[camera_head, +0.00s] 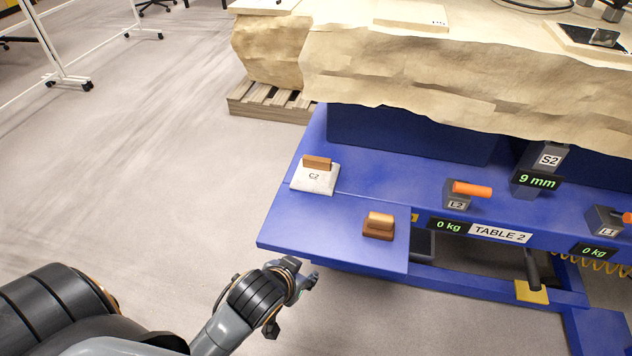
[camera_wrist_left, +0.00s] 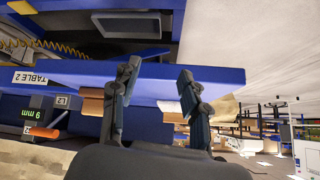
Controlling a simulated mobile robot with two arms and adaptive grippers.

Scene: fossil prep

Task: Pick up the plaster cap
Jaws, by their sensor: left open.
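The plaster cap (camera_head: 318,183) is a white slab marked C2 with a brown grip bar on top. It rests on the far left part of the blue table (camera_head: 330,240) in the head view. My left gripper (camera_head: 294,303) is open and empty, in front of the table's near edge and apart from the cap. In the left wrist view, which is upside down, its two fingers (camera_wrist_left: 159,72) stand apart in front of the blue table edge. A brown piece past the fingers there is partly hidden, and I cannot tell surely if it is the cap's grip. My right gripper is out of view.
A brown wooden block (camera_head: 378,227) sits on the table, nearer and right of the cap. A large plaster-coloured rock mass (camera_head: 420,70) rises behind. The floor left of the table is clear.

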